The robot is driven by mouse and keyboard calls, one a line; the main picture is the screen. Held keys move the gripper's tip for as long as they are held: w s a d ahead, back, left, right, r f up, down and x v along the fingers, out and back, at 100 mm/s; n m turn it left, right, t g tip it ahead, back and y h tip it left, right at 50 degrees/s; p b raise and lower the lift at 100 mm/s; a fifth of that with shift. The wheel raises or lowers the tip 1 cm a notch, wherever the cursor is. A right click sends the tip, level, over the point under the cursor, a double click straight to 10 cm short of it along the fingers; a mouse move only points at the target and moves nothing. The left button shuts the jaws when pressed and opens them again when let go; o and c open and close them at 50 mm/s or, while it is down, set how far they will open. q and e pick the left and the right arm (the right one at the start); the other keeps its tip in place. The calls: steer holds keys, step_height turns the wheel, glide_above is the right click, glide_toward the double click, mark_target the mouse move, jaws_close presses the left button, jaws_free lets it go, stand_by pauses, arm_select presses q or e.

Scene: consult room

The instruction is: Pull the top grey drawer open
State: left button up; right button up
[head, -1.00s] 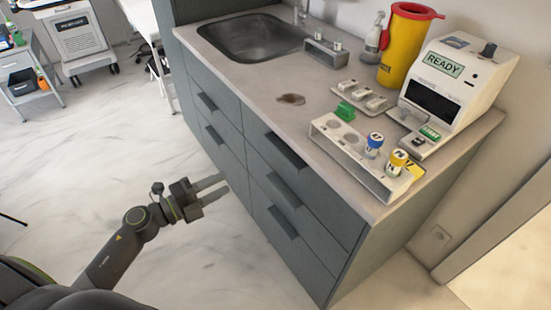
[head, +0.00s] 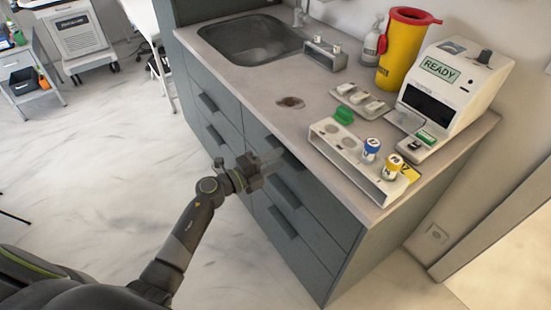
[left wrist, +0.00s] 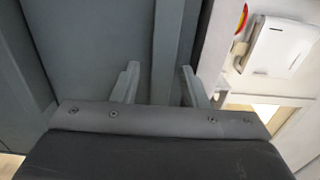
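The top grey drawer (head: 325,205) is in the right column of the cabinet under the counter. Its front looks flush with the cabinet, and its dark bar handle (head: 287,152) runs along the upper part. My left gripper (head: 272,158) is at the left part of this handle, partly covering it. In the left wrist view the two fingers (left wrist: 160,88) are spread apart, with a long grey bar between them. I cannot tell whether the fingers touch the handle. My right gripper is not in view.
Lower drawers (head: 290,225) lie below, and another drawer column is at the left. The counter (head: 245,85) carries a sink, a tube rack (head: 345,165), a yellow bin (head: 405,50) and a white analyser (head: 455,90). The floor in front is clear.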

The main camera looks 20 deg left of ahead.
arm_select(q)
steer(key=shift+w+d, duration=0.2)
jaws_close()
steer(key=shift+s+a, duration=0.1)
